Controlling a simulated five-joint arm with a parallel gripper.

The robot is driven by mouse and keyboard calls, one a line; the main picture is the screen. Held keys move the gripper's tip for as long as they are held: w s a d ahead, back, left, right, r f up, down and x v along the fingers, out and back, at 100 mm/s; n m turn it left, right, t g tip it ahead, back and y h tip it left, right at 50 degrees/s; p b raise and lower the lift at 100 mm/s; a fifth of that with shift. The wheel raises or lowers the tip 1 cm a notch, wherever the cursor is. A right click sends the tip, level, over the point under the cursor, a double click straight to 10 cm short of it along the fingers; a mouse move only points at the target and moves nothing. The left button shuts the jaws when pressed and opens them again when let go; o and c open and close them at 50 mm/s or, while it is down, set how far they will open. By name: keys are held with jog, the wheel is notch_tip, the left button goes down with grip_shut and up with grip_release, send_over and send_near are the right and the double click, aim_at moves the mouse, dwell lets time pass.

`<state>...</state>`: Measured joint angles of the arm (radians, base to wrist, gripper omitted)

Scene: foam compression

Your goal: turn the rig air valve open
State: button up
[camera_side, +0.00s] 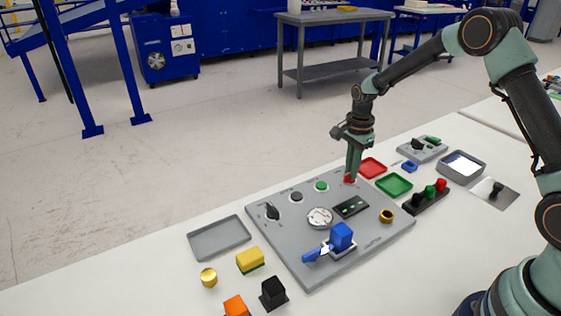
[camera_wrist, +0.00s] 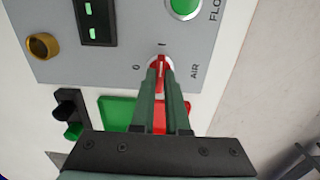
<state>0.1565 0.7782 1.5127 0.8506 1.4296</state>
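The red air valve handle (camera_wrist: 161,63) sits on a pale round mount on the grey panel, beside the label AIR. In the wrist view its visible end points at the "I" mark, with the "0" mark off to the left. My gripper (camera_wrist: 160,72) has its two green fingers close together, one on each side of the handle, and looks shut on it. The fingers hide much of the handle. In the side view my gripper (camera_side: 351,176) reaches straight down to the red valve (camera_side: 349,180) at the panel's far corner.
A red tray (camera_side: 372,168) and green tray (camera_side: 394,185) lie close beside my gripper.

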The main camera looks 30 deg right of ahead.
jog(key=o, duration=0.4)
jog(key=shift+r, duration=0.1)
notch_tip(320, 180, up, 12)
dwell(0.4)
